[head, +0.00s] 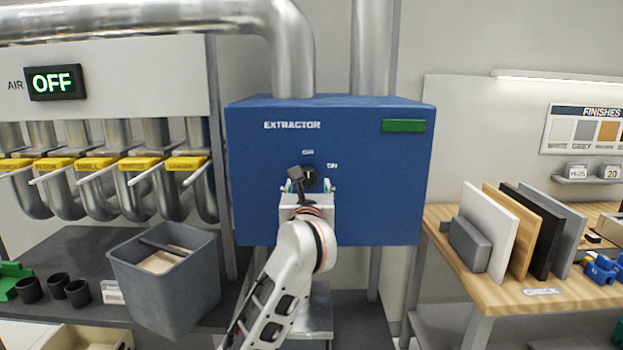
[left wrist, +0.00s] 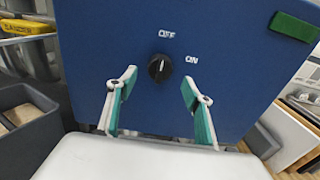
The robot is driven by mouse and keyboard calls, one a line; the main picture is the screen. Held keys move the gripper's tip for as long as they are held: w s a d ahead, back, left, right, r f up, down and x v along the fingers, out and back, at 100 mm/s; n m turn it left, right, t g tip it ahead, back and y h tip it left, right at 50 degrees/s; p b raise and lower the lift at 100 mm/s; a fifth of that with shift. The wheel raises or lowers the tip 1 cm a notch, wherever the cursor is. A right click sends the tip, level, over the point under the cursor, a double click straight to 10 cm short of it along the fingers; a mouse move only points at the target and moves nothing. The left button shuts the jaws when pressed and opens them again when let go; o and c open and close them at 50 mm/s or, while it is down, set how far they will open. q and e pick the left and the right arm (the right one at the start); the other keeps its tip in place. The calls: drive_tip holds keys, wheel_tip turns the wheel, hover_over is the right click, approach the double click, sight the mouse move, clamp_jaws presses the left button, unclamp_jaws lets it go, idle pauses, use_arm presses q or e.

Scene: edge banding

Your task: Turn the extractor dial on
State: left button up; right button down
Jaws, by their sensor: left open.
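The extractor (head: 370,210) is a blue wall box with a green strip at its upper right. Its black round dial (head: 311,173) sits on the front face below the OFF label, with ON to the right. The dial (left wrist: 158,68) shows clearly in the left wrist view; its exact pointer direction is hard to tell. My left gripper (head: 312,188) is in front of the box, just below the dial. In the left wrist view the gripper (left wrist: 159,82) has its teal-padded fingers spread and empty, the dial showing between and beyond the tips. My right gripper is not in view.
A lit sign (head: 54,83) reads OFF beside the word AIR. Yellow-handled duct gates (head: 95,163) line the left wall. A grey bin (head: 165,285) stands left of my arm. A wooden bench (head: 480,285) with upright panels is at the right.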

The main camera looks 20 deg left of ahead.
sight(308, 181)
use_arm(q)
drive_tip(key=shift+p+x, duration=0.35)
drive_tip(key=shift+x, duration=2.45)
drive_tip(key=c, duration=1.1)
